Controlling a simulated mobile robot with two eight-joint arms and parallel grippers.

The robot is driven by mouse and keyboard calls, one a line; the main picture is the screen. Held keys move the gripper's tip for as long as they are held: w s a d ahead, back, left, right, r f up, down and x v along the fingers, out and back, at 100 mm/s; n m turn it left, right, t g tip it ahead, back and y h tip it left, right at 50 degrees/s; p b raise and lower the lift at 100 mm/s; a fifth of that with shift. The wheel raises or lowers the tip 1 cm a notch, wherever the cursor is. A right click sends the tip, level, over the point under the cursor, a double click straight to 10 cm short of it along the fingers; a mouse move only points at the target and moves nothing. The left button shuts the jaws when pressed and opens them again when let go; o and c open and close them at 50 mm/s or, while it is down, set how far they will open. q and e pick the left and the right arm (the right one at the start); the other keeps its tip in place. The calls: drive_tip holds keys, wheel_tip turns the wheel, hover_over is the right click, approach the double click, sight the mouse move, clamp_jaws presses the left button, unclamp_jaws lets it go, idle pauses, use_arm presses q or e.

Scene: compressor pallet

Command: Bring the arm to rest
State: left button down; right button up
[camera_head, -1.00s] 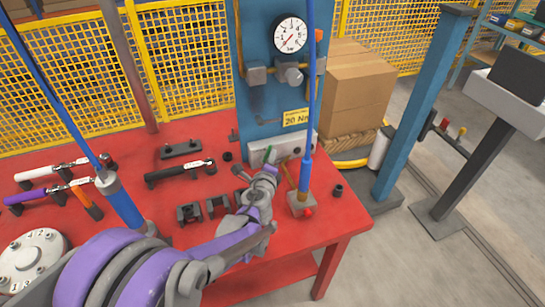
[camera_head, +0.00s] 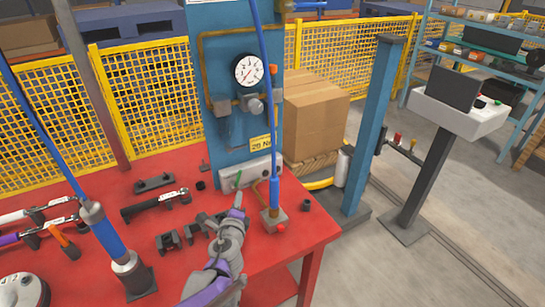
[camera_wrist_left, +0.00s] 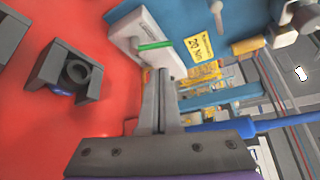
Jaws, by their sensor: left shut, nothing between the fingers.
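My left gripper (camera_head: 238,207) is in the lower middle of the head view, above the red table (camera_head: 180,268). In the left wrist view its two fingers (camera_wrist_left: 160,88) are together with nothing between them. Beyond the fingertips is the grey block with a green stick (camera_head: 238,180), fixed at the foot of the blue panel; it also shows in the wrist view (camera_wrist_left: 150,45). My right gripper is not in view.
Dark grey brackets (camera_head: 168,241) lie left of the gripper. A blue hanging tool (camera_head: 274,190) stands in a grey block just right of it. Another blue tool (camera_head: 110,240) stands at left. A black-handled wrench (camera_head: 150,206) lies behind. A pressure gauge (camera_head: 249,70) sits on the panel.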

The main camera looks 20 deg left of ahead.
use_arm(q)
drive_tip(key=s+d+r+n+g+p, duration=0.3)
drive_tip(key=s+n+g+p, duration=0.15)
drive_tip(key=s+n, duration=0.65)
drive_tip(key=s+d+f+n+g+h+p, duration=0.1)
drive_tip(key=s+d+n+g+h+p, duration=0.2)
drive_tip(key=s+d+n, duration=0.4)
drive_tip(key=s+d+g+h, duration=0.1)
drive_tip(key=s+d+h, duration=0.1)
drive_tip(key=s+d, duration=0.2)
drive_tip(key=shift+s+f+g+h, duration=0.3)
drive_tip(key=shift+s+g, duration=0.05)
drive_tip(key=shift+s, duration=1.05)
